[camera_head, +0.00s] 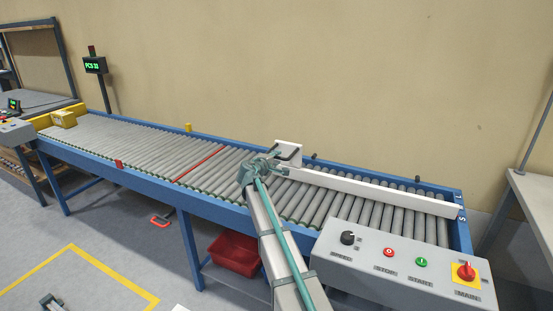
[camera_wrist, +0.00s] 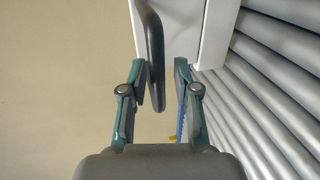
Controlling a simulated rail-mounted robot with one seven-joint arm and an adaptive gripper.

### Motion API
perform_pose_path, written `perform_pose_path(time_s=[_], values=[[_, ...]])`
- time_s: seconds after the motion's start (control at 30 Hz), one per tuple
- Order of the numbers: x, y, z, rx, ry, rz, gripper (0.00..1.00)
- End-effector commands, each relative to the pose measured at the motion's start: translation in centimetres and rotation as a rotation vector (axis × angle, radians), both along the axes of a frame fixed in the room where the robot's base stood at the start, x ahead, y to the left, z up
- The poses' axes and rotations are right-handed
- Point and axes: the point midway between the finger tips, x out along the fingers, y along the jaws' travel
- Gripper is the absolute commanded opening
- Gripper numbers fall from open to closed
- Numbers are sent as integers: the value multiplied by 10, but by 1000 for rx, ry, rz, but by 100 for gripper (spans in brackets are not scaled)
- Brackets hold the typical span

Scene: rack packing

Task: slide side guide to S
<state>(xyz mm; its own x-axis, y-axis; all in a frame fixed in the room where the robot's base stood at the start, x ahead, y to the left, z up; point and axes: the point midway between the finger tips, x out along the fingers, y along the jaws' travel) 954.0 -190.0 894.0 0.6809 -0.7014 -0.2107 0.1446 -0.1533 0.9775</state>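The side guide (camera_head: 380,190) is a long white bar lying lengthwise over the conveyor rollers. Its right end is by the blue end rail, where the letters L (camera_head: 460,196) and S (camera_head: 462,219) are marked; the end lies between them, close to S. A white plate with a dark handle (camera_head: 290,152) stands at its left end. My gripper (camera_head: 272,167) is at this handle. In the wrist view the black handle (camera_wrist: 154,50) reaches down between the fingers of my gripper (camera_wrist: 163,85). It is close to the left finger, with a gap to the right finger.
A control box (camera_head: 405,265) with a knob and buttons is at the front right. A red bin (camera_head: 234,252) is below the conveyor. The rollers (camera_head: 130,142) left of my gripper are clear.

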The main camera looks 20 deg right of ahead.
Motion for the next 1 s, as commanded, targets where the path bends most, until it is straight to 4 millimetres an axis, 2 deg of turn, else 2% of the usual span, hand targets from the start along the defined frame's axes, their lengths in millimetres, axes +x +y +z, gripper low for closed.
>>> perform_pose_path(time_s=[0.3,0.47,1.0], values=[[2,-1,1,-2,-2,1,40],[-5,5,3,-2,-2,2,40],[-69,70,22,-2,-2,3,40]])
